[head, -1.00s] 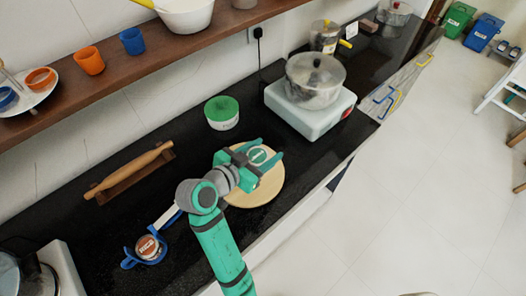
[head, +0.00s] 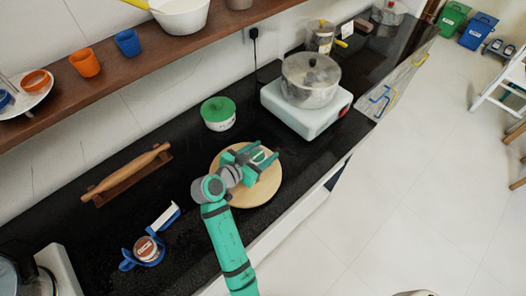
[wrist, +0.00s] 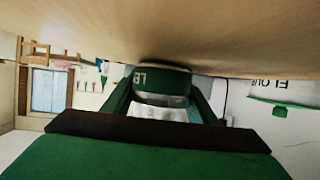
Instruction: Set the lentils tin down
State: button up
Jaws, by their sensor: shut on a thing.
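The lentils tin (head: 259,156) is between the fingers of my gripper (head: 266,151) in the head view, over the round wooden board (head: 240,197). Only part of its pale, green-edged top shows there. In the wrist view the tin (wrist: 162,86) is dark green with partly visible upside-down white lettering, gripped between both fingers. It is upright and very close to the board (wrist: 240,35). I cannot tell whether it touches the wood. My gripper is shut on it, low over the board.
A green-lidded tub (head: 218,113) stands behind the board. Bare black counter (head: 185,160) is left of the board.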

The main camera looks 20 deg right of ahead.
jog(key=shift+f, duration=0.1)
jog(key=o, duration=1.3)
jog(key=shift+c, duration=0.2)
jog(key=v, duration=1.2)
jog(key=shift+w, duration=0.1)
